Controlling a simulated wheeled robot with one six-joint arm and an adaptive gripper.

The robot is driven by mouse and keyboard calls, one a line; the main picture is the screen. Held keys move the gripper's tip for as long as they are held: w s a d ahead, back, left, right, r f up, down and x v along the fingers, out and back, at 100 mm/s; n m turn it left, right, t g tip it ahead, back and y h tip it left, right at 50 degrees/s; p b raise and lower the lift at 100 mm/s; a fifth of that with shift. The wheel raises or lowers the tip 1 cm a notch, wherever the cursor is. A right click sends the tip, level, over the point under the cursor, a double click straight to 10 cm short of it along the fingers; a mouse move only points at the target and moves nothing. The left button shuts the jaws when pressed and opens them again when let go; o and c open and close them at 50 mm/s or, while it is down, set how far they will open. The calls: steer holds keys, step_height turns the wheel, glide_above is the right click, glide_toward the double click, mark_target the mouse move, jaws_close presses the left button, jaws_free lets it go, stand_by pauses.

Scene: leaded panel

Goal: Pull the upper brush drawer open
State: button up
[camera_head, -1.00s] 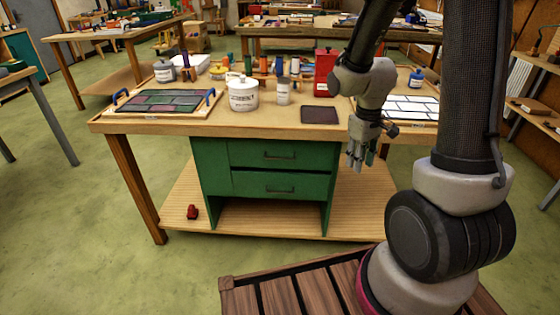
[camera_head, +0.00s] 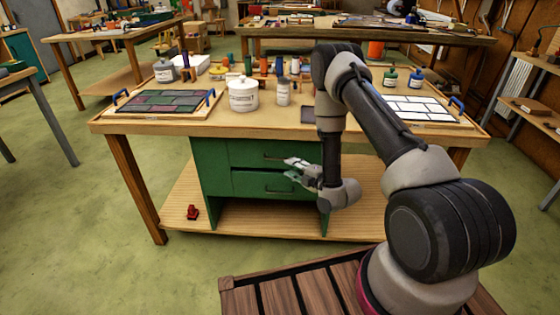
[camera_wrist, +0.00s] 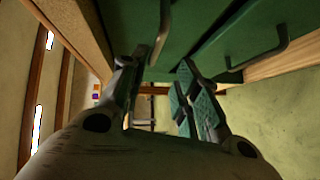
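The green upper drawer (camera_head: 246,151) sits under the tabletop and looks shut, flush with the drawer below. Its dark bar handle (camera_head: 272,156) shows in the head view, with my gripper (camera_head: 291,168) over or close to its right end. In the wrist view the upper handle (camera_wrist: 163,28) lies ahead, in line with the gap between the two fingers of my gripper (camera_wrist: 158,72). The fingers are apart and nothing is held. Whether a finger touches the handle cannot be told. The lower drawer (camera_head: 247,184) has a similar handle (camera_wrist: 262,52), right of my fingers in the wrist view.
The tabletop (camera_head: 190,125) overhangs the drawers and runs close beside my gripper in the wrist view. On it are a leaded panel (camera_head: 160,102), a white pot (camera_head: 243,97) and several bottles. A small red object (camera_head: 192,212) lies on the low shelf (camera_head: 270,222). Floor at left is clear.

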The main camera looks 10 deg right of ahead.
mark_target(279, 159)
steer(key=x, duration=0.8)
steer(key=shift+r, duration=0.3)
jaws_close()
